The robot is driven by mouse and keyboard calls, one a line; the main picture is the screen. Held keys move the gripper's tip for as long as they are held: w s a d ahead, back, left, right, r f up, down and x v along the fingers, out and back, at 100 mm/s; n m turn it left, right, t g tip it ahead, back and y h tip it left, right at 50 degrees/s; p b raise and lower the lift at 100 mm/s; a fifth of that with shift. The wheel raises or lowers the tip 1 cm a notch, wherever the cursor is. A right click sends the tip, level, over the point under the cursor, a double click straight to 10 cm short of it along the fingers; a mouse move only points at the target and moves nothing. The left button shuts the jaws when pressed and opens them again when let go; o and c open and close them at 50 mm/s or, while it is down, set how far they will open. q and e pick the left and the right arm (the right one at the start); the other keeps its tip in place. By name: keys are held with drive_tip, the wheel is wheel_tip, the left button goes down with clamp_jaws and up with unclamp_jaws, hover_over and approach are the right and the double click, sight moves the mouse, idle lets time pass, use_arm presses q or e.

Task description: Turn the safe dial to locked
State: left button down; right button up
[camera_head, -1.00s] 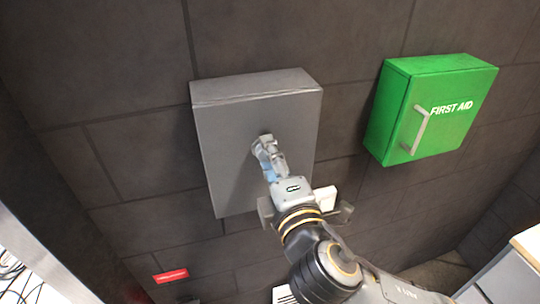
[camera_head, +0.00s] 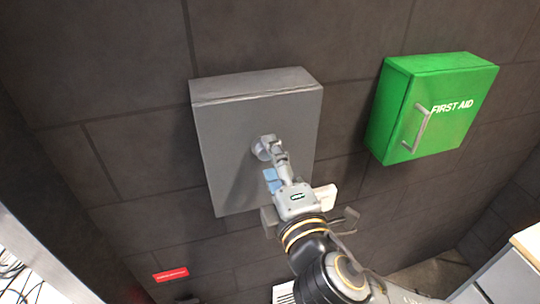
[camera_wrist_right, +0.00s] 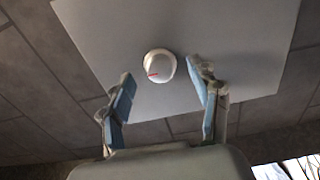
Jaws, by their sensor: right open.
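The grey safe (camera_head: 225,150) is a box on the dark tiled wall, in the middle of the head view. Its round white dial (camera_wrist_right: 160,66) with a red mark shows in the right wrist view; the mark points to the lower left there. In the head view the dial (camera_head: 262,148) is partly hidden by my right gripper (camera_head: 272,165). In the wrist view my right gripper (camera_wrist_right: 165,95) is open, with its blue-padded fingers apart on either side below the dial. Nothing is between the fingers. My left gripper is in neither view.
A green first aid cabinet (camera_head: 400,120) with a grey handle hangs on the wall right of the safe. A small red label (camera_head: 171,275) is on the wall at the lower left. Cables (camera_head: 20,285) lie at the bottom left corner. A light cabinet (camera_head: 510,275) stands at the lower right.

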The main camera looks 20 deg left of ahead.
drive_tip(key=v, duration=0.5)
drive_tip(key=shift+s+d, duration=0.2)
drive_tip(key=shift+d, duration=0.05)
